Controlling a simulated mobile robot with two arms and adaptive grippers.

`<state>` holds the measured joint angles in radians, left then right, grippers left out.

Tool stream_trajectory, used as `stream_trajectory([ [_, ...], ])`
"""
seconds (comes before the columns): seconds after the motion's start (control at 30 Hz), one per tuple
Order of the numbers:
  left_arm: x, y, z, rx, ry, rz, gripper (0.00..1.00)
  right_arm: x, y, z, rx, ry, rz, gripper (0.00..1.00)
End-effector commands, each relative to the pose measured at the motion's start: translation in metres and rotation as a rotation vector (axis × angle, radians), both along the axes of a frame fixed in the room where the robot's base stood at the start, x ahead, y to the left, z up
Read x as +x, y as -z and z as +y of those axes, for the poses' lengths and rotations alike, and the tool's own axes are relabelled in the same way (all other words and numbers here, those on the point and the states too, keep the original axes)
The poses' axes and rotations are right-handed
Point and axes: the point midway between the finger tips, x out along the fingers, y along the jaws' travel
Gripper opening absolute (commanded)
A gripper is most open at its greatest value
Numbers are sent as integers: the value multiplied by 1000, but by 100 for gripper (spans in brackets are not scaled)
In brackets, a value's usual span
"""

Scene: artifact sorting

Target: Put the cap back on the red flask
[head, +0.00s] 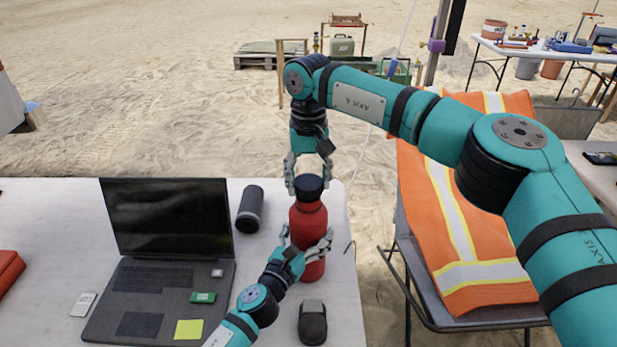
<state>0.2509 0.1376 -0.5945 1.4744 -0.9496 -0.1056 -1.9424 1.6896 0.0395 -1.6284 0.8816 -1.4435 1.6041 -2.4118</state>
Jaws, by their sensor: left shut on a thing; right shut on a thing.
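The red flask (308,222) stands upright near the right edge of the white table. A dark cap (308,184) sits at its top, over the neck. I cannot tell from this view whether it is screwed on. My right gripper (308,182) comes down from above and is shut on the cap. My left gripper (306,245) reaches in from below and is shut around the flask's body. The fingers hide part of the flask's lower half.
An open laptop (185,220) stands left of the flask, with a dark cylinder (250,209) between them. A black mouse (312,322) lies in front of the flask. A chair with an orange vest (430,200) stands right of the table (343,290).

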Motion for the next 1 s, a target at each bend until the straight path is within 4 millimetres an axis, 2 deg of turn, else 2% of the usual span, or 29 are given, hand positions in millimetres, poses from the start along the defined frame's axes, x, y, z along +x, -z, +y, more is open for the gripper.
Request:
stream_trajectory([
  [0.17, 0, 0, 0, 0, -1, 1, 24, 0, 1, 0, 0, 0, 0, 45],
  [0.5, 0, 0, 0, 0, -1, 1, 24, 0, 17, 0, 1, -3, 2, 45],
  [1.0, 0, 0, 0, 1, -1, 0, 24, 0, 18, 0, 1, -3, 0, 45],
])
